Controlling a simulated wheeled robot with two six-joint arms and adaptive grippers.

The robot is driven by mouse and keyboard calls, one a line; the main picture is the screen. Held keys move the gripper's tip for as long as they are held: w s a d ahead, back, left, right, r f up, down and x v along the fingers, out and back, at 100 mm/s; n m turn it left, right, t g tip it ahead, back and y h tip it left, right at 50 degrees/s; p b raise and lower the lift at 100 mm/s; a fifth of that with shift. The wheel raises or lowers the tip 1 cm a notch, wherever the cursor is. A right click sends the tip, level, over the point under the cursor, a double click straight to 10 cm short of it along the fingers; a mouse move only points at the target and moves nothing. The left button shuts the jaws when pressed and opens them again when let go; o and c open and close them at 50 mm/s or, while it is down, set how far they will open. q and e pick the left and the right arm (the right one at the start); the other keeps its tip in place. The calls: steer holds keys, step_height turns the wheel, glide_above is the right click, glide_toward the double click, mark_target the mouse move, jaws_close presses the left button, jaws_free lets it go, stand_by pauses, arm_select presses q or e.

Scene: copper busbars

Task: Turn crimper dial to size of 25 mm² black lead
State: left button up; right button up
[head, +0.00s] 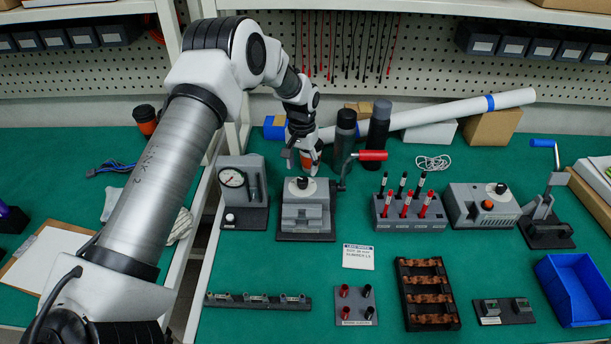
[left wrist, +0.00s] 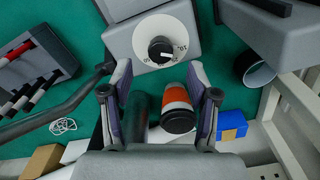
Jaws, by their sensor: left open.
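The grey crimper (head: 305,212) stands on the green bench with a red-handled lever (head: 372,155) at its right. My left gripper (head: 303,162) hangs just behind and above the dial, fingers open (left wrist: 160,105) and empty, not touching the knob. A block (head: 408,222) holds black leads (head: 402,183) behind red leads (head: 406,203). Their sizes are not readable.
Dark bottles (head: 378,122) and an orange-banded cup (left wrist: 177,106) stand behind the crimper. A gauge device (head: 240,192) is close on its left. A second dial box (head: 482,208) stands right. A printed card (head: 358,257) lies in front.

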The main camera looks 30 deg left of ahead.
mark_target(303, 178)
arm_select(q)
steer(key=f, duration=0.5)
steer(key=shift+w+a+f+p, duration=0.1)
steer(key=shift+w+a+p, duration=0.05)
steer(key=shift+w+p, duration=0.2)
steer(key=shift+f, duration=0.3)
steer(key=shift+s+r, duration=0.15)
steer(key=shift+r, duration=0.05)
steer(key=shift+s+r, duration=0.1)
steer(key=c, duration=0.4)
jaws_close()
arm_select(e)
steer(key=shift+w+r, duration=0.2)
steer(key=shift+r, duration=0.25)
